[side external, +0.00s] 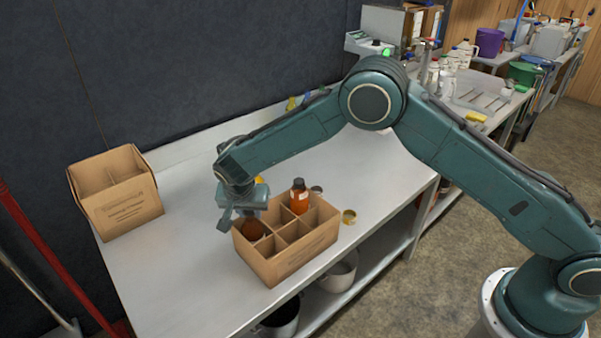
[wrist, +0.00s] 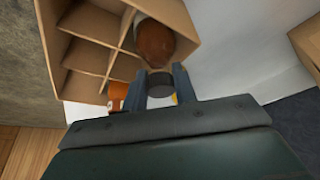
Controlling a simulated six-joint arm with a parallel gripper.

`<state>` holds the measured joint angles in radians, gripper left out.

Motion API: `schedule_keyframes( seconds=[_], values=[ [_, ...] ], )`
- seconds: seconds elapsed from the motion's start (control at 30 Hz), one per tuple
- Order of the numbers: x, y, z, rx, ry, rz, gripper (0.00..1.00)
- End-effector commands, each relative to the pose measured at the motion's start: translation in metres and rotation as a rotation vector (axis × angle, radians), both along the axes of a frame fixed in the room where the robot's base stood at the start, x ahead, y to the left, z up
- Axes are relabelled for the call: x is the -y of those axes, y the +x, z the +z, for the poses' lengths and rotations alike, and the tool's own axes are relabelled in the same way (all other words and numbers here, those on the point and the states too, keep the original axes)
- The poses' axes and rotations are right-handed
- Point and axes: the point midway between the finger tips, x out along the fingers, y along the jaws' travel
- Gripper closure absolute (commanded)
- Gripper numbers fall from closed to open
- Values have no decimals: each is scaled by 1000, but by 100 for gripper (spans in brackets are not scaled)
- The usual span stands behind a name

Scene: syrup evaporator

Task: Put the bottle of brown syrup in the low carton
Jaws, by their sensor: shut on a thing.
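The low carton (side external: 278,272) is an open cardboard box with several compartments on the metal table. It also shows in the wrist view (wrist: 85,55). A bottle of brown syrup (wrist: 155,42) is in my gripper (wrist: 160,75), whose two fingers are shut on its dark cap. In the side view this bottle (side external: 252,230) is beneath my gripper (side external: 246,212), its body within the carton's left corner compartment. Whether its base touches the floor is hidden. An orange-brown bottle (side external: 299,199) with a black cap and pale label stands upright at the carton's far side.
A taller divided carton (side external: 118,205) stands at the table's left end. The table between the cartons is clear.

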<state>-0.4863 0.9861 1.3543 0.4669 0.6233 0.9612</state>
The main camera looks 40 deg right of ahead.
Motion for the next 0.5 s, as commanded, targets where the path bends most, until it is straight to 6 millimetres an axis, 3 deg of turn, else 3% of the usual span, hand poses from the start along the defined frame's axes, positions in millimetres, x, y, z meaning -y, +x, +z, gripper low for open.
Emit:
schedule_keyframes(
  seconds=[0.37, 0.4, 0.5],
  values=[
    [0, 1, -1, 3, 1, -1, 100],
    [0, 0, -3, -1, -1, 0, 70],
    [0, 0, -3, 0, 0, 0, 51]
  ],
)
